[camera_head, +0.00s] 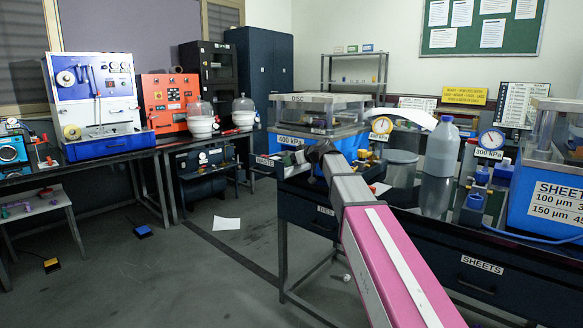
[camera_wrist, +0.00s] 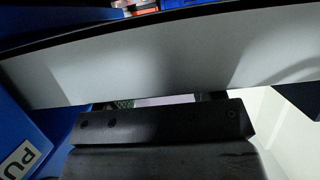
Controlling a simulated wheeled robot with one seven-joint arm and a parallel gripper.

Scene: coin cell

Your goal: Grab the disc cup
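I cannot pick out the disc cup for certain in either view. A blue-based station with a clear case and a DISC label (camera_head: 298,98) stands on the dark bench, marked 400 kPa. In the wrist view my gripper (camera_wrist: 166,100) shows as a dark block with the finger area mostly hidden. A pale grey curved band (camera_wrist: 150,60) crosses the view just beyond it. I cannot tell whether anything is between the fingers.
A pressure gauge (camera_head: 382,125) and a grey bottle (camera_head: 441,148) stand right of the station. A blue surface with a partly visible label (camera_wrist: 20,160) lies left in the wrist view. Open floor lies left of the bench.

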